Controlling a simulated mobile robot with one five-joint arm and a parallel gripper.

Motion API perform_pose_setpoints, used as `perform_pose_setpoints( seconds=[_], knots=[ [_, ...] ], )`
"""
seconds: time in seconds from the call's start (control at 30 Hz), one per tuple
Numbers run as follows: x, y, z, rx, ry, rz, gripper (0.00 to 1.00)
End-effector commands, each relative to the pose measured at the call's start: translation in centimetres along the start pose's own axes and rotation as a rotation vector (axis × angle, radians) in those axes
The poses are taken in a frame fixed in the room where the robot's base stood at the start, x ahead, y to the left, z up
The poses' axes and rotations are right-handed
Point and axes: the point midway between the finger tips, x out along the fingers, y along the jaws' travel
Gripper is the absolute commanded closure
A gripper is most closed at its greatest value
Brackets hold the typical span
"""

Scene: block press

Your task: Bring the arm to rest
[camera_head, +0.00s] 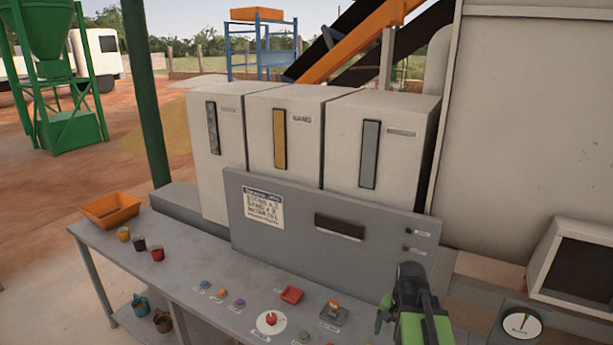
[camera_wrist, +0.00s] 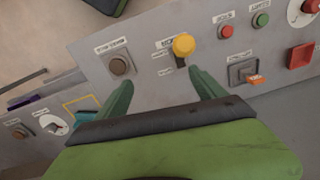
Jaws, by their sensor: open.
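My gripper (camera_wrist: 161,82) is open, with its two green fingers spread and nothing between them. In the wrist view it is over a grey control panel (camera_wrist: 150,85). A yellow knob (camera_wrist: 183,45) shows just beyond the right fingertip, and a brown round button (camera_wrist: 120,65) beyond the left one. I cannot tell whether a finger touches either. In the head view my green and black arm end (camera_head: 412,305) is at the lower right, in front of the grey machine front; its fingers are mostly hidden there.
The bench (camera_head: 185,290) carries a red emergency-style button (camera_head: 271,319), a red tray-like piece (camera_head: 291,294), an orange switch (camera_head: 333,311) and an orange bin (camera_head: 110,210). Three pale hoppers (camera_head: 285,135) stand behind. A gauge (camera_head: 521,324) and dark screen (camera_head: 576,266) are at right.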

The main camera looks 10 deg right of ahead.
Motion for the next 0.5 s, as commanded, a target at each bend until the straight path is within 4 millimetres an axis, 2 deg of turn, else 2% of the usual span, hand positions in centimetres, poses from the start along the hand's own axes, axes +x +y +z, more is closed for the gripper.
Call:
perform_pose_setpoints(
  seconds=[0.03,0.1,0.33,0.4,0.5],
  knots=[
    [0.1,-2.7,1.7,-0.129,0.003,0.002,0.21],
    [0.2,-5.8,3.7,-0.295,0.006,0.004,0.21],
    [0.4,-13.6,10.3,-0.762,0.021,0.012,0.21],
    [3.8,-12.5,10.3,-0.745,0.004,0.019,0.21],
    [5.9,-12.2,11.2,-0.744,-0.015,0.025,0.21]
  ],
)
